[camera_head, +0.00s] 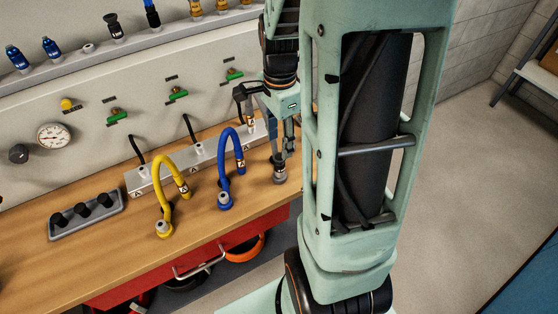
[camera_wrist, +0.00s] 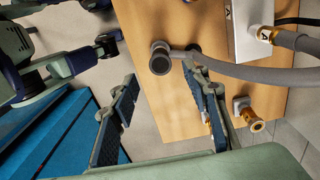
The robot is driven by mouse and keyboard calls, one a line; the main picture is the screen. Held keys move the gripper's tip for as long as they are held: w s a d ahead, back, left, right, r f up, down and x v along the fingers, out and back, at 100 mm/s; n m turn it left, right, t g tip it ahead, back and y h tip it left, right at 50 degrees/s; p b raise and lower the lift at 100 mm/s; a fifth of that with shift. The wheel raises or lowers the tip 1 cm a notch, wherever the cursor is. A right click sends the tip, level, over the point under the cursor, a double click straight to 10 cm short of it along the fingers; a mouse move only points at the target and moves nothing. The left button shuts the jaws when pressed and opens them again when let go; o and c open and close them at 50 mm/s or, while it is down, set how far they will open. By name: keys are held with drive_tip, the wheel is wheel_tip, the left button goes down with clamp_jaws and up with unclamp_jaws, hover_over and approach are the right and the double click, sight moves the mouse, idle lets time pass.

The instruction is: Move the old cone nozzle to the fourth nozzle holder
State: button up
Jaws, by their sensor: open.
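My gripper (camera_wrist: 165,105) is open, with its two dark-padded fingers apart and nothing between the pads. In the head view my gripper (camera_head: 284,150) hangs over the right end of the workbench. A grey hose end (camera_wrist: 160,57) with a dark round mouth shows beyond the fingertips; it also shows low beside the gripper in the head view (camera_head: 279,177). A brass nozzle-like piece (camera_wrist: 252,121) on a grey block sits right of the right finger. On the upper shelf, a black cone-shaped piece (camera_head: 115,29) stands right of a low bare stub (camera_head: 88,48). I cannot tell which piece is the old cone nozzle.
A yellow hose (camera_head: 168,190) and a blue hose (camera_head: 226,170) arch from a metal manifold (camera_head: 205,157). A grey tray (camera_head: 87,222) with three dark round pieces lies left on the workbench (camera_head: 130,255). Blue and brass pieces also stand on the shelf. My arm hides the right part.

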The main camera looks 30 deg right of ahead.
sight(280, 157)
wheel_tip(280, 157, down, 9)
drive_tip(key=b, duration=0.6)
drive_tip(key=shift+b, duration=0.4)
idle(0.8)
clamp_jaws()
drive_tip(key=shift+r, duration=0.1)
drive_tip(key=shift+r, duration=0.1)
drive_tip(key=shift+r+p, duration=2.65)
drive_tip(key=shift+r, duration=0.25)
